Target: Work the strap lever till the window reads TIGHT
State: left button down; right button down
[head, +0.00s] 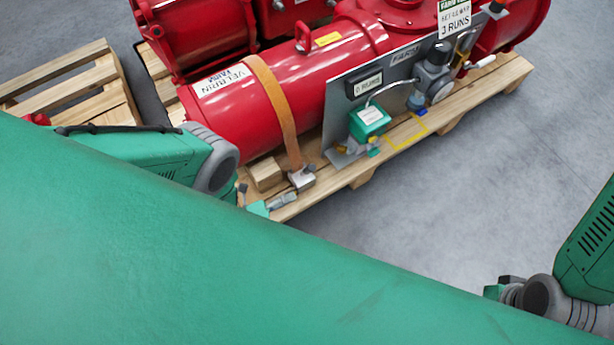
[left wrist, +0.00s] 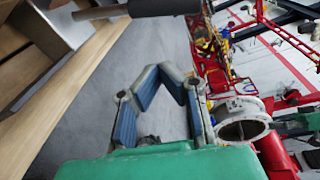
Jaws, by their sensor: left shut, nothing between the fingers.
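The orange strap (head: 275,105) wraps around a red cylinder (head: 270,85) and runs down to a small metal ratchet with a dark lever (head: 302,178) near the pallet edge. No window reading is legible. My left gripper (head: 285,200) is just below and left of the ratchet, apart from it as far as I can tell. In the left wrist view its blue-padded fingers (left wrist: 163,80) bend together at the tips with nothing between them. A dark grip on a metal rod (left wrist: 165,7) shows above the fingertips.
The wooden pallet (head: 365,172) carries the cylinder, a wood block (head: 264,173) and a grey panel (head: 350,88) with a green box (head: 369,121) and pipe fittings. Another pallet (head: 75,85) stands at left. Grey floor (head: 480,170) is clear at right. My green body covers the foreground.

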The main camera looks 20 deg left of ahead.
aim_at(307, 172)
pick_arm(q)
jog(key=shift+s+d+m+h, duration=0.45)
jog(key=shift+s+m+h, duration=0.15)
jog(key=shift+s+m, duration=0.25)
pick_arm(e)
jog(key=shift+w+d+f, duration=0.1)
jog(key=shift+w+f, duration=0.15)
jog(key=shift+w, duration=0.2)
pick_arm(q)
jog(key=shift+w, duration=0.2)
